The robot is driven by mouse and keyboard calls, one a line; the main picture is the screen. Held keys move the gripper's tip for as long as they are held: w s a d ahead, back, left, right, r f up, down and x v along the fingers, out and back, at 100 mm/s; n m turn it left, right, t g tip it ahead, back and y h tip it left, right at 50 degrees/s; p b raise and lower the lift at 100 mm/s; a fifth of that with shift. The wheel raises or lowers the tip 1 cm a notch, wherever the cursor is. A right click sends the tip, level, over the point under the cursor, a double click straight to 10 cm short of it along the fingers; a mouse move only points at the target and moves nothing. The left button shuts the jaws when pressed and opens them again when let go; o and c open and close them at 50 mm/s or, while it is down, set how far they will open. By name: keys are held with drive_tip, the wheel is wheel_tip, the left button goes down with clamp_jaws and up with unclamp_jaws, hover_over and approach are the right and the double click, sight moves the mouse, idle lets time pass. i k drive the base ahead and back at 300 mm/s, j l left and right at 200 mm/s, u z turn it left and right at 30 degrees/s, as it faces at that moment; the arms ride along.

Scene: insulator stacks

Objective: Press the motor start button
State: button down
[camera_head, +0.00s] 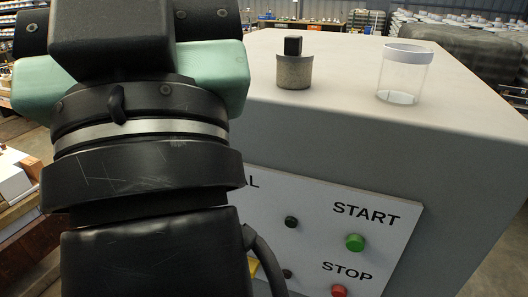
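The green START button (355,242) is a round knob on a white panel (300,222) on the front of a grey cabinet. The word START is printed above it. The red STOP button (339,291) is below it, partly cut off by the bottom edge. My black arm end with green parts (150,130) fills the left side, close to the camera, and covers the panel's left part. It appears to the left of the START button, which is unobstructed. My fingertips do not show, so I cannot tell their opening or any contact.
The grey cabinet top (345,75) carries a small round pot with a black square knob (294,72) and a clear container with a white lid (402,76). Two small dark knobs (291,222) sit left of the buttons. Shelves and wrapped goods (450,45) stand behind.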

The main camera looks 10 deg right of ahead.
sight(355, 243)
drive_tip(key=k+l, duration=0.1)
drive_tip(key=l, duration=0.25)
drive_tip(key=k+l, duration=0.1)
drive_tip(key=l, duration=0.25)
drive_tip(key=k+l, duration=0.1)
drive_tip(key=l, duration=0.25)
drive_tip(key=k+l, duration=0.1)
drive_tip(key=l, duration=0.3)
drive_tip(key=k+l, duration=0.1)
drive_tip(key=l, duration=0.25)
drive_tip(key=u, duration=0.05)
